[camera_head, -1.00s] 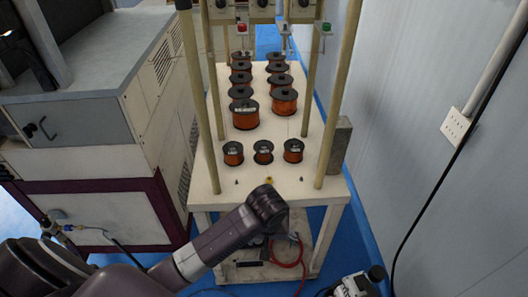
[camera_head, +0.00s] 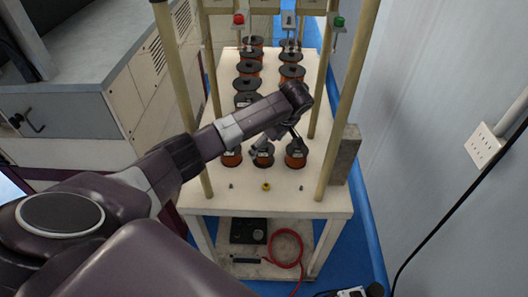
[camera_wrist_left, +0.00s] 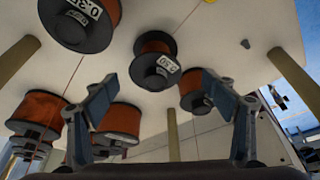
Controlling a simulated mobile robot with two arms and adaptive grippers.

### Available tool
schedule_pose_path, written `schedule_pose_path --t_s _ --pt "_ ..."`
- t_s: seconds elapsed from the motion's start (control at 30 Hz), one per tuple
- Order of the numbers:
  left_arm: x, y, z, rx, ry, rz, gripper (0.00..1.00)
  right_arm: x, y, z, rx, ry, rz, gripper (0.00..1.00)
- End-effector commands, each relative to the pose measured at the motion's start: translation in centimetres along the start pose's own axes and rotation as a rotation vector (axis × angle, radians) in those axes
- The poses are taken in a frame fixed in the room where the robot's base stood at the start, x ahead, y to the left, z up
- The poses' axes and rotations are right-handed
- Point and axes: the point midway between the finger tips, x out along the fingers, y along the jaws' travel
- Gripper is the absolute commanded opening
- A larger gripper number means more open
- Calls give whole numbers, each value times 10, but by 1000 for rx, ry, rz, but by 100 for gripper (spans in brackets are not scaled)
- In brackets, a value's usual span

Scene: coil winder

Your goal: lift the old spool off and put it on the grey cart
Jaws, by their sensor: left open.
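Three copper-wound spools with black flanges stand in the front row on the white table: a left spool (camera_head: 231,158), a middle spool (camera_head: 263,157) and a right spool (camera_head: 296,157). The pictures do not show which is the old one. My left gripper (camera_head: 276,143) is open over the front row, near the middle and right spools. In the left wrist view, its fingers (camera_wrist_left: 160,90) are spread wide, with a labelled spool (camera_wrist_left: 155,48) beyond the gap. No grip on a spool shows. My arm hides part of the back rows. I cannot pick out a grey cart.
Pale upright posts (camera_head: 344,95) stand at the table's (camera_head: 300,203) sides. A grey block (camera_head: 345,155) sits at its right edge. Taller spools (camera_head: 291,75) stand behind. A grey machine (camera_head: 70,115) is at left, a wall at right. A red hose (camera_head: 286,262) lies on the lower shelf.

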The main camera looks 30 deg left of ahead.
Motion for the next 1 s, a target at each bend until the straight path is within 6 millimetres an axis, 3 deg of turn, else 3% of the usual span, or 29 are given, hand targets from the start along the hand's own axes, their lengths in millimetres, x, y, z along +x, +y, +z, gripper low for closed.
schedule_pose_path --t_s 0.07,0.17,0.4,0.57,0.83,1.0 --pt "10 0 -4 0 2 -3 78 -7 -4 17 -2 -24 -4 40" --pt "26 0 -5 1 1 -3 78 -10 -5 21 -4 -28 -6 40" --pt "43 1 -4 2 0 1 78 -11 1 -30 -4 45 1 40" --pt "43 1 -4 2 0 1 78 -10 0 -37 -2 54 0 40" --pt "42 1 -4 3 0 1 48 -10 -5 -10 -1 15 -6 40" --pt "42 1 -4 2 0 2 30 -10 -5 -5 -1 8 -6 40"
